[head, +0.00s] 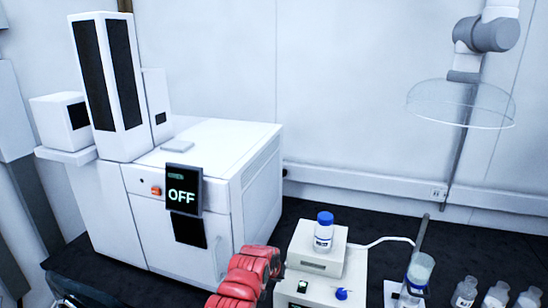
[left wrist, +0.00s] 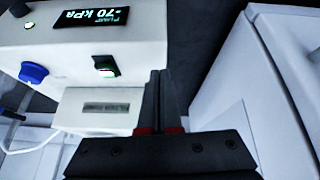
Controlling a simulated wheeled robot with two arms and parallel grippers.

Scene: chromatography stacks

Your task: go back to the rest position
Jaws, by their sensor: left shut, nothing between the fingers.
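My left gripper (left wrist: 160,78) is shut and empty in the left wrist view, its two dark fingers together. In the head view its red arm part (head: 246,277) rises from the bottom edge, just left of the white pump box (head: 322,279). The pump box also shows upside down in the left wrist view (left wrist: 40,45), close to the fingers, with a display reading -70 kPa. My right gripper is not in view.
A large white instrument (head: 256,180) with an OFF display (head: 182,192) stands left. A blue-capped bottle (head: 323,236) stands on a small white unit (head: 308,264). At right are a filter funnel (head: 418,273), several clear bottles (head: 496,295), and a clear round shield (head: 461,104) above.

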